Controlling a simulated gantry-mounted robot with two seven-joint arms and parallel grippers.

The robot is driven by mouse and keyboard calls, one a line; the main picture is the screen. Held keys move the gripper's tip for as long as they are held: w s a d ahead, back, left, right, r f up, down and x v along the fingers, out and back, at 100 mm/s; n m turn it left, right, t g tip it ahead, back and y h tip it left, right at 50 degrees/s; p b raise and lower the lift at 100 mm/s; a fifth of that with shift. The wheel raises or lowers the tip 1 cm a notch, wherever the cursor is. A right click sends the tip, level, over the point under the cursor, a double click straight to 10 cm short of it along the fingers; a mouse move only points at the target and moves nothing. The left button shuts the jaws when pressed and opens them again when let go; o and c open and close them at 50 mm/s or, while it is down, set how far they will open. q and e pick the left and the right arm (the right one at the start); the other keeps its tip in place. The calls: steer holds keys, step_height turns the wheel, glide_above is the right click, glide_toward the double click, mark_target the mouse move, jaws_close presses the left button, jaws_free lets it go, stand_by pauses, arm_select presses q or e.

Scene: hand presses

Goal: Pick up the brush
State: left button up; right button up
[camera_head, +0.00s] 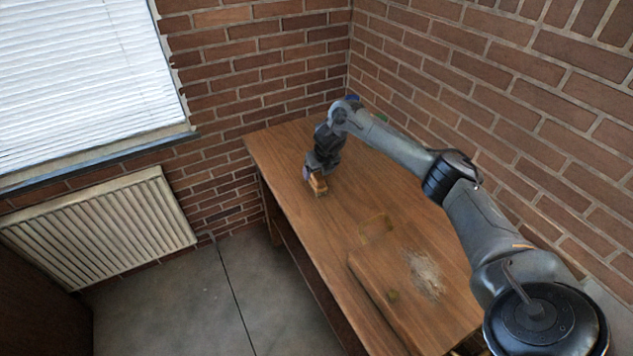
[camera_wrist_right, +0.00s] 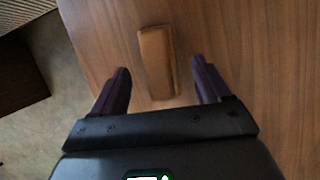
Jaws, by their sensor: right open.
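The brush (camera_head: 318,184), a small block with a tan wooden top, lies on the wooden table near its left edge. In the right wrist view the brush (camera_wrist_right: 156,62) lies between and slightly beyond the two fingers. My right gripper (camera_head: 311,178) is right at the brush, pointing down, and partly hides it in the head view. In the wrist view the right gripper (camera_wrist_right: 162,80) is open, with a finger on each side of the brush and a gap on both sides. My left gripper is not in view.
The wooden table (camera_head: 290,150) stands against brick walls.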

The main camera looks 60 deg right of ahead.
mark_target(316, 175)
steer(key=b+x, duration=0.1)
steer(key=x, duration=0.3)
steer(key=shift+w, duration=0.25)
steer(key=c, duration=1.2)
steer(key=shift+r, duration=0.9)
step_height(316, 175, up, 2)
steer(key=shift+r+p, duration=0.25)
steer(key=shift+p, duration=0.45)
steer(key=s+d+r, duration=0.2)
steer(key=s+r, duration=0.4)
steer(key=s, duration=0.5)
steer(key=shift+s+d+r+p, duration=0.25)
steer(key=shift+r+p, duration=0.1)
steer(key=shift+p, duration=0.1)
